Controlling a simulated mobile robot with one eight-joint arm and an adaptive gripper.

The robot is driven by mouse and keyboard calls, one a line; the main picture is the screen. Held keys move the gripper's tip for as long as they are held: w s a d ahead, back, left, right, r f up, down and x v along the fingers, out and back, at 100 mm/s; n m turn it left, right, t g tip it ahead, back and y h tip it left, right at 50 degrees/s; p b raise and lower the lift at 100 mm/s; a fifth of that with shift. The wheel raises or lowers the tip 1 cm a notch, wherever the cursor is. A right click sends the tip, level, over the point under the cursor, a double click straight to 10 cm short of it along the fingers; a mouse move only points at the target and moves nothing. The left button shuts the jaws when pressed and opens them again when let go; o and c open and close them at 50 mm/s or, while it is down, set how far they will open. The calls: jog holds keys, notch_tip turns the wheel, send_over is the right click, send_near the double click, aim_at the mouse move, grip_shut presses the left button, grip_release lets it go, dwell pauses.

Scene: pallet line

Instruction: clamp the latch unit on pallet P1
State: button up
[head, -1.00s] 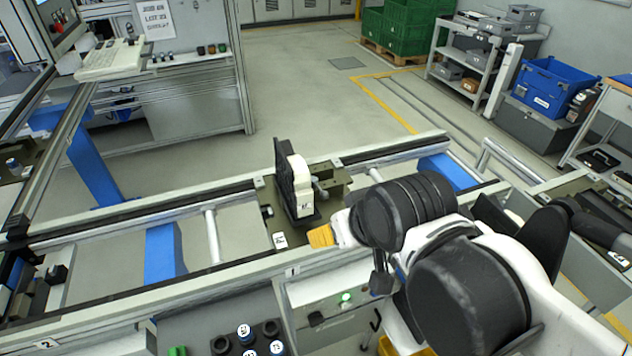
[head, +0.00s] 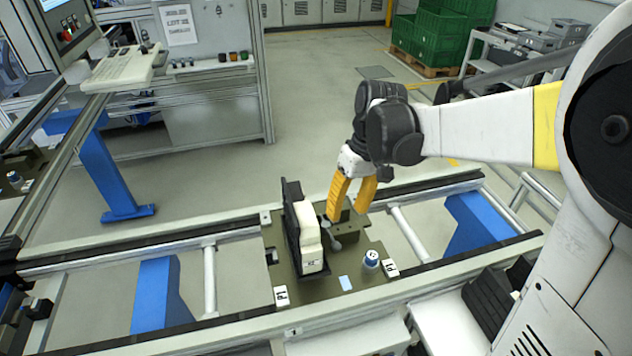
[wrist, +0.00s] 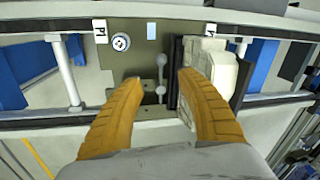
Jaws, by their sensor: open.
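Pallet P1 (head: 318,289) is an olive plate on the rail line. The latch unit (head: 308,236), a cream block against a black upright plate, stands on its left half. It also shows in the wrist view (wrist: 222,68), right of centre. A grey clamp lever with rounded ends (head: 333,240) is just right of the unit; in the wrist view the lever (wrist: 161,72) lies between my fingers. My gripper (head: 346,211) has yellow fingers, spread apart and empty, pointing down over the pallet's back part. In the wrist view my gripper (wrist: 160,84) straddles the lever's near end; contact is unclear.
A round blue-and-white labelled piece (head: 371,259) and a pale blue patch (head: 345,283) are on the pallet's right front. Rails (head: 130,240) run along both sides. A workbench with a keyboard (head: 120,70) is back left; green crates (head: 440,35) stand on the far floor.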

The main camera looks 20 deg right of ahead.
aim_at(337, 243)
jog(key=f+b, duration=0.1)
jog(key=f, duration=0.2)
jog(key=a+f+b, duration=0.1)
jog(key=f, duration=0.3)
jog(key=a+f+b, duration=0.1)
jog(key=f, duration=0.3)
jog(key=shift+s+a, duration=0.15)
jog(key=shift+s, duration=0.2)
jog(key=shift+c, duration=0.2)
grip_shut()
